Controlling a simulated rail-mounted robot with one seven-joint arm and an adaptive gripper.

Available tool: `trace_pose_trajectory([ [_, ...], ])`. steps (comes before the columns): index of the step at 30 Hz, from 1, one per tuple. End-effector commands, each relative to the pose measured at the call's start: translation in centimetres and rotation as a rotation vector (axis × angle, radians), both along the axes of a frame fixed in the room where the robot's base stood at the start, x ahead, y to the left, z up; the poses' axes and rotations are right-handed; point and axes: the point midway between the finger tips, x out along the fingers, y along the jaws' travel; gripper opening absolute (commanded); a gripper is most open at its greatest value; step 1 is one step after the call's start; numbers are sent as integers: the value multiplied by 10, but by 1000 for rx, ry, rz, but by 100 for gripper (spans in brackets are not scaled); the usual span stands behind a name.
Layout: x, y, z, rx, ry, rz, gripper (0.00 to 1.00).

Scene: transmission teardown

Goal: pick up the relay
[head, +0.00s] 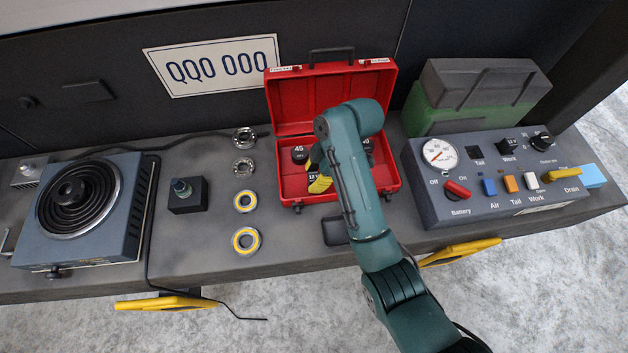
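The open red toolbox (395,150) stands at the back middle of the bench, lid up. In it, a small black block marked "12 V" (314,176), which looks like the relay, shows only in part at the left side. A black piece marked "45" (299,154) lies just behind it. My gripper (319,183) reaches down into the box right beside the relay; a yellow and black striped finger shows. My arm hides the rest of the gripper, so I cannot tell how far it is open or whether it touches the relay.
A control panel (480,202) with switches, a gauge and an empty-looking "Tail" slot (474,152) stands right. Several ring bearings (246,240) line the bench left of the box, near a black block (187,200) and a hot plate (130,205). A green case (455,118) stands behind the panel.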

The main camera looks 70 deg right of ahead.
Motion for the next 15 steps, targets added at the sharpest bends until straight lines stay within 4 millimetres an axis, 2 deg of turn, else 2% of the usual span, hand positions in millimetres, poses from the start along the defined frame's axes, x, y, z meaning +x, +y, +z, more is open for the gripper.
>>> trace_pose_trajectory([
  [1,0,0,0,0,0,0,28],
  [5,0,0,0,1,0,0,3],
  [6,0,0,0,1,0,0,0],
  [15,0,1,-1,3,1,0,0],
])
